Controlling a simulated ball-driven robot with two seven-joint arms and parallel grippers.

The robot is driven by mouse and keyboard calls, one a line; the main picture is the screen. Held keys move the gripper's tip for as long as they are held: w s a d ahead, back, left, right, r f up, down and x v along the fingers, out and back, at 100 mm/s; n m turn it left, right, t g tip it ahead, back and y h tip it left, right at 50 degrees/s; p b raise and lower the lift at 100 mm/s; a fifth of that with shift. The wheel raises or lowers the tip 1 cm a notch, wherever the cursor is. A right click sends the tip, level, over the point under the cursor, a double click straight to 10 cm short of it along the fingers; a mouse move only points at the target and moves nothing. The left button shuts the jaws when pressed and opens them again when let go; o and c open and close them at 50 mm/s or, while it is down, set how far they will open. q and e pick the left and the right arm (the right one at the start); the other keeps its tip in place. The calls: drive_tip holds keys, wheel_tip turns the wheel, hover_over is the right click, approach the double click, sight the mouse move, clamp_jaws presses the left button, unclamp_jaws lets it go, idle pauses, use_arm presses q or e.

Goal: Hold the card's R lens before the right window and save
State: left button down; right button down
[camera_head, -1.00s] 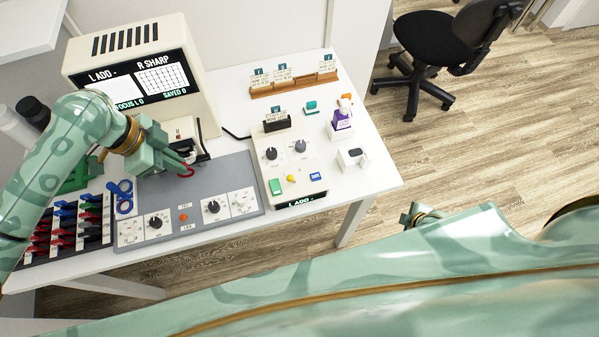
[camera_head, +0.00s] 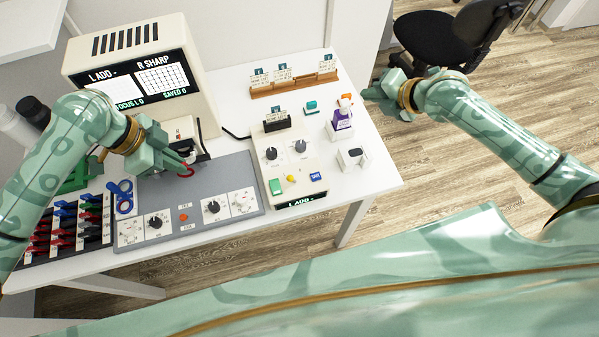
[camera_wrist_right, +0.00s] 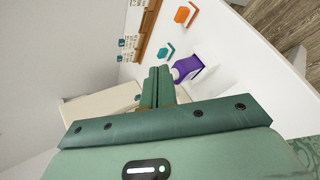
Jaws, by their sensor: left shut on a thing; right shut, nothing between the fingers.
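My left gripper (camera_head: 180,160) is shut on a red-rimmed lens (camera_head: 186,172), held above the grey base plate beside the beige viewer head (camera_head: 183,130). The arm and fingers hide much of that head, so I cannot tell which window the lens faces. The screen (camera_head: 135,80) reads "L ADD -", "R SHARP", "FOCUS L 0" and "SAVED 0". A card (camera_head: 276,114) stands in a dark holder on the small console; its print is too small to read. My right gripper (camera_head: 372,93) is shut and empty, beyond the table's right edge in the head view. Its fingers also show in the right wrist view (camera_wrist_right: 158,85).
A lens rack (camera_head: 95,228) with red and blue handles stands at the left. The console (camera_head: 313,170) has knobs and coloured buttons. A chair (camera_head: 432,38) is behind.

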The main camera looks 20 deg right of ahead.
drive_tip(key=s+a+r+m+g+y, duration=0.15)
drive_tip(key=s+a, duration=0.25)
drive_tip(key=a, duration=0.4)
drive_tip(key=m+g, duration=0.1)
drive_tip(key=m, duration=0.7)
hover_over(320, 178)
drive_tip(key=shift+r+y, duration=0.15)
drive_tip(key=shift+y, duration=0.1)
drive_tip(key=shift+f, duration=4.4)
drive_tip(key=shift+f, duration=0.15)
drive_tip(key=shift+f, duration=0.25)
